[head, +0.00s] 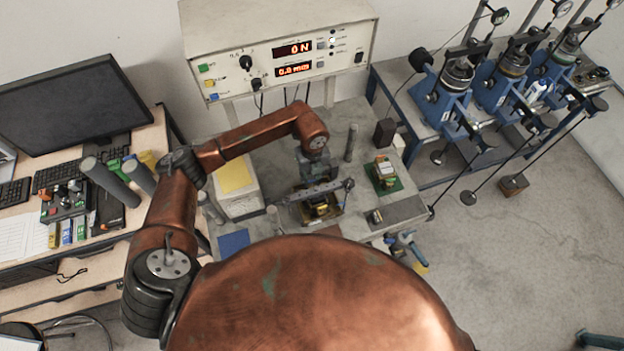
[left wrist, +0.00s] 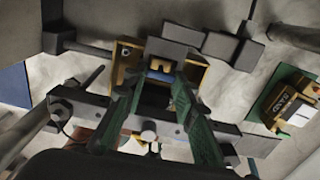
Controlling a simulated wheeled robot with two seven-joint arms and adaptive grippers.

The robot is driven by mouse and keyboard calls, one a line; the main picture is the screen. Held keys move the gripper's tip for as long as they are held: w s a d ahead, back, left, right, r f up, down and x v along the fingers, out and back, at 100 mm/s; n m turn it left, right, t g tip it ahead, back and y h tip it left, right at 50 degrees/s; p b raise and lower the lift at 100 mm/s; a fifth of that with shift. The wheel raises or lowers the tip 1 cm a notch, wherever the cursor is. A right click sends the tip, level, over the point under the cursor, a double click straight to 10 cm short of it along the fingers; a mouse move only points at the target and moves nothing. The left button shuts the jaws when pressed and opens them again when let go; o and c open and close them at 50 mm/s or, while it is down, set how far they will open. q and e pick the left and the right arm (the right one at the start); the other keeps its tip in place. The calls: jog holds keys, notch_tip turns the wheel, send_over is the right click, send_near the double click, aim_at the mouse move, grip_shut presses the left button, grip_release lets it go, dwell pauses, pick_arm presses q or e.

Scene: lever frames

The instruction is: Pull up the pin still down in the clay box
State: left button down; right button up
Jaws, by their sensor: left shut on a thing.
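My left gripper (head: 316,178) comes down from above over a brass-coloured box (head: 321,211) in a metal frame on the grey bench. No label on this box is readable. Another brass box (left wrist: 281,103), marked SAND, sits apart on a green mat (head: 394,189) to the right. My right gripper is not in view.
A metal crossbar (head: 318,190) spans the frame close to the gripper. Upright grey posts (head: 351,142) stand around it. Blue loading frames (head: 450,100) stand at the right, a desk with a monitor (head: 65,105) at the left.

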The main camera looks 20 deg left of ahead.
aim_at(312, 181)
pick_arm(q)
jog(key=c, duration=1.6)
grip_release()
notch_tip(312, 181, up, 12)
jog(key=shift+r, duration=0.1)
